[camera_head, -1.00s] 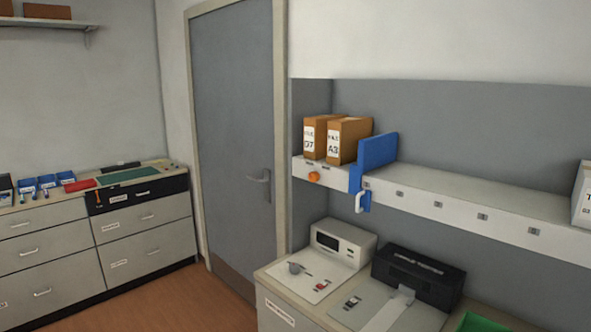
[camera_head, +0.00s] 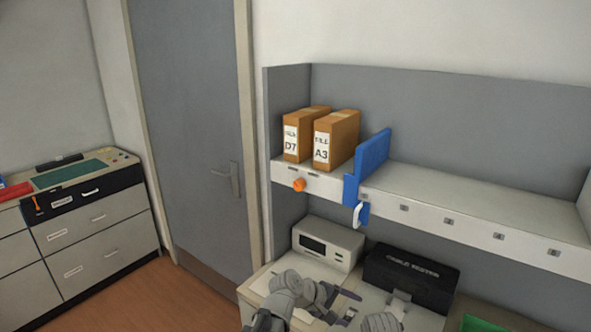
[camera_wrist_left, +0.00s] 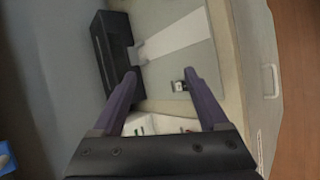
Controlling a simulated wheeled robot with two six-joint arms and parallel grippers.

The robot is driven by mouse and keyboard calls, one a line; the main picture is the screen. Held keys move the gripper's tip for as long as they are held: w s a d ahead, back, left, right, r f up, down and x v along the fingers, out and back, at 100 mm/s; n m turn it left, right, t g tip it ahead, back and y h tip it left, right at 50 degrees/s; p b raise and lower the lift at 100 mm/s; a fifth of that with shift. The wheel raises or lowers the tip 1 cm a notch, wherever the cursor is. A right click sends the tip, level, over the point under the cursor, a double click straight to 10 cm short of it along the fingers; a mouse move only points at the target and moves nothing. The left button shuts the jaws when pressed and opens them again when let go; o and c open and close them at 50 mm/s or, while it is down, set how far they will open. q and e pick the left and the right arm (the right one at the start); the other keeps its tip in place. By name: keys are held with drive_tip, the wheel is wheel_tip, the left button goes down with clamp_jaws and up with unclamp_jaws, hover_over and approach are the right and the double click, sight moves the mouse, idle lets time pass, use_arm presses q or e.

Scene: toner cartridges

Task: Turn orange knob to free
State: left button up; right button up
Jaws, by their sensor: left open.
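The small round orange knob (camera_head: 299,185) sits on the white front edge of the shelf (camera_head: 430,208), below the two brown file boxes. To its right, a blue upright bookend (camera_head: 372,155) clamps over the shelf edge, with a white lever handle (camera_head: 358,215) hanging below. The marks near the knob are too small to read. My left gripper (camera_head: 348,308) is low over the counter, below the knob and apart from it. In the left wrist view its dark purple fingers (camera_wrist_left: 160,78) are spread open, with nothing between them.
Brown boxes marked D7 (camera_head: 296,137) and A3 (camera_head: 330,142) stand on the shelf left of the bookend. A white device (camera_head: 328,243) and a black tester (camera_head: 412,278) stand on the counter below. The shelf right of the bookend is clear. A grey door (camera_head: 190,120) is at left.

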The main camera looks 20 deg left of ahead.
use_arm(q)
drive_tip(key=w+a+r+n+t+h+p, duration=0.1)
drive_tip(key=w+a+r+n+t+p, duration=0.15)
drive_tip(key=w+a+r+n, duration=0.35)
drive_tip(key=w+a+r+n+t+p, duration=0.1)
drive_tip(key=w+a+r+n+t, duration=0.15)
drive_tip(key=r, duration=0.45)
drive_tip(key=n+t+y+p, duration=0.3)
drive_tip(key=n+t, duration=0.4)
drive_tip(key=n, duration=0.5)
approach(297, 187)
drive_tip(key=w, duration=0.1)
drive_tip(key=shift+d+x, duration=0.1)
drive_tip(key=shift+x, duration=2.05)
drive_tip(key=shift+d+x, duration=0.15)
drive_tip(key=shift+x, duration=2)
drive_tip(key=shift+s+r, duration=0.15)
use_arm(e)
wheel_tip(297, 187, up, 9)
use_arm(q)
clamp_jaws()
